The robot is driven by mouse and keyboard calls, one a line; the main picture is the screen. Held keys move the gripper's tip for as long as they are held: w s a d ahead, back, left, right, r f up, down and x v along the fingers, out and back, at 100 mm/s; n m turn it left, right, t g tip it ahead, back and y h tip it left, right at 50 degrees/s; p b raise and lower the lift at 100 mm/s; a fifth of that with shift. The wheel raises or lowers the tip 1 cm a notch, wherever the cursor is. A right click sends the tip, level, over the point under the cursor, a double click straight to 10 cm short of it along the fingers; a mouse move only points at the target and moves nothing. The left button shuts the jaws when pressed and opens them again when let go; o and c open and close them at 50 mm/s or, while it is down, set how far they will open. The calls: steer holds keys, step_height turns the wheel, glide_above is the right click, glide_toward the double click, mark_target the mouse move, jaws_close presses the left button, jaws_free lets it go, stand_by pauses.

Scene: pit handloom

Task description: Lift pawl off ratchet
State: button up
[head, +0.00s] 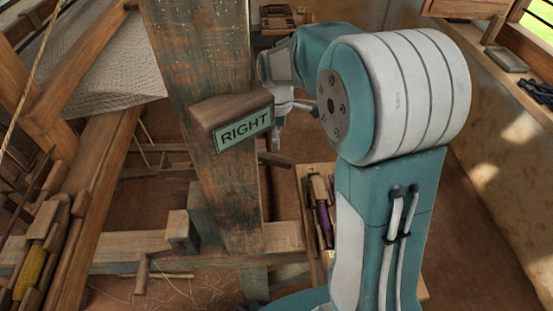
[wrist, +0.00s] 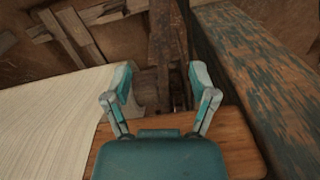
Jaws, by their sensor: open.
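My gripper (wrist: 162,80) is open in the wrist view, its two teal-and-grey fingers spread wide with nothing held between them. In the head view part of it (head: 280,122) shows beyond the post, partly hidden by my arm. A dark wooden bar (wrist: 167,40) runs away from between the fingertips in the wrist view; I cannot tell whether it is the pawl. A small gap with dark parts lies at its near end, too small to make out. I cannot identify the ratchet in either view.
A thick worn post (head: 200,90) with a RIGHT sign (head: 243,130) stands close left of my arm. Pale cloth (wrist: 50,115) lies left of the gripper, and a blue-worn beam (wrist: 255,75) runs along its right. A tool tray (head: 305,180) sits low beside my arm.

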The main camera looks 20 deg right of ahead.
mark_target(277, 157)
step_height(277, 157, down, 9)
steer(key=shift+s+f, duration=0.1)
steer(key=shift+s, duration=0.05)
